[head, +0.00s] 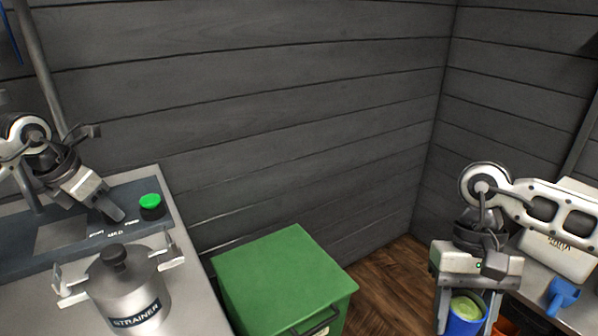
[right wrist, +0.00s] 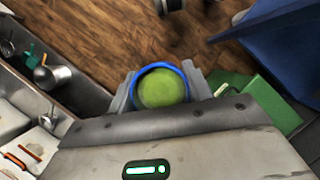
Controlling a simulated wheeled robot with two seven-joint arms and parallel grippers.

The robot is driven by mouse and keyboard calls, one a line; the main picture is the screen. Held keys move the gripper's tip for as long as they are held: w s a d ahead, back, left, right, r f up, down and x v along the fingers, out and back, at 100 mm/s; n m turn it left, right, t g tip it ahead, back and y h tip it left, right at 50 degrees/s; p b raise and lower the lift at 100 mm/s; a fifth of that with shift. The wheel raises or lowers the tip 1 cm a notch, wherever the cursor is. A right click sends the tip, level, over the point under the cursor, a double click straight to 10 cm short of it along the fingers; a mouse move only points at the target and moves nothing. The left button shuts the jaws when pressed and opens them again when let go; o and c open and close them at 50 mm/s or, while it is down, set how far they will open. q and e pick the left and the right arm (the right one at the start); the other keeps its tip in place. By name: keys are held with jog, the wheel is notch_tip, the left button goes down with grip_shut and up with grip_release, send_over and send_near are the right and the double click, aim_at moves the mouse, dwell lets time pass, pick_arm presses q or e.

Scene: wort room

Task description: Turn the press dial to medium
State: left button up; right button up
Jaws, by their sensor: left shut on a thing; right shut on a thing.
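The press panel (head: 62,240) is at the left of the head view, a dark strip with small white labels along its front. My left gripper (head: 114,214) reaches down onto this panel, shut, just behind the labels. The press dial is hidden at its fingertips, so its setting cannot be read. A green button (head: 151,201) on a black base is to the right of the gripper. My right gripper (head: 462,300) is shut on a blue cup (head: 480,326) with green contents, which also shows between the fingers in the right wrist view (right wrist: 135,82).
A metal strainer pot (head: 128,290) with a black-knobbed lid stands in front of the panel. A green cabinet (head: 280,275) is right of the counter. A blue scoop (head: 562,295) and a white container (head: 556,255) are at the far right. Wooden floor shows between.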

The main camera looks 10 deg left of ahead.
pick_arm(q)
jog(key=shift+a+r+m+h+p, duration=0.15)
jog(key=shift+m+h+p, duration=0.35)
jog(key=shift+m, duration=0.7)
pick_arm(e)
jog(key=shift+r, duration=0.6)
pick_arm(q)
jog(key=o, duration=1)
jog(key=shift+c, duration=0.2)
jog(key=shift+g, duration=0.3)
